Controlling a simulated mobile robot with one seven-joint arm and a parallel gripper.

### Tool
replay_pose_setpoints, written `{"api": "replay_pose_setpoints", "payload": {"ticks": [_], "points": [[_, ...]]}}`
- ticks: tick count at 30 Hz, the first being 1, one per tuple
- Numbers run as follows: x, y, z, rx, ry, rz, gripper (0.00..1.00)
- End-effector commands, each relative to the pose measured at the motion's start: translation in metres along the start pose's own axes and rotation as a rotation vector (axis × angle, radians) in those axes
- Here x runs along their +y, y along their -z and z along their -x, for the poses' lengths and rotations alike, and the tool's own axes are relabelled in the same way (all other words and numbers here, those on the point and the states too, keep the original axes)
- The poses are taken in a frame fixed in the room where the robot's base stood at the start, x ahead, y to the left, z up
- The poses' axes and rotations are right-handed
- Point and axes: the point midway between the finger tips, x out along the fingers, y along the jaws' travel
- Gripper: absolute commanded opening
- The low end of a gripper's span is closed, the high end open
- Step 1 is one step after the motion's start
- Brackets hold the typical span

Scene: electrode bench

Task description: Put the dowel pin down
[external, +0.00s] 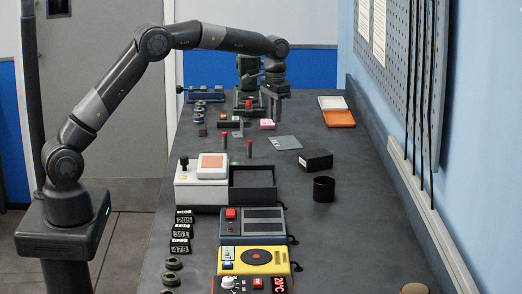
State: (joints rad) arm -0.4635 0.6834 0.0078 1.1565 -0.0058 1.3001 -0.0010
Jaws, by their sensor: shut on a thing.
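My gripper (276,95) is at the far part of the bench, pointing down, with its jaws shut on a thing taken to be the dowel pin. The pin is too small and too hidden by the jaws to make out. The gripper is just right of a green stand (247,85) and above and behind a small pink block (267,124). How far its tips are from the bench top (330,225) cannot be told.
Red-topped posts (249,148) stand in mid-bench. A grey plate (285,142), a black box (316,160) and a dark cup (324,189) are to the right. An orange tray (338,118) is at the back right. Instruments, including a yellow one (278,263), fill the near left.

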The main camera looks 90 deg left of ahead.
Motion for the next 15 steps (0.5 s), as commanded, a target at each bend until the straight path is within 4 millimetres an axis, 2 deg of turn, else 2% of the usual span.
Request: {"api": "replay_pose_setpoints", "payload": {"ticks": [9,15], "points": [[-0.063,0.029,-0.043,-0.002,0.0,0.005,0.0],[-0.093,0.044,-0.062,-0.001,0.0,0.003,0.0]]}}
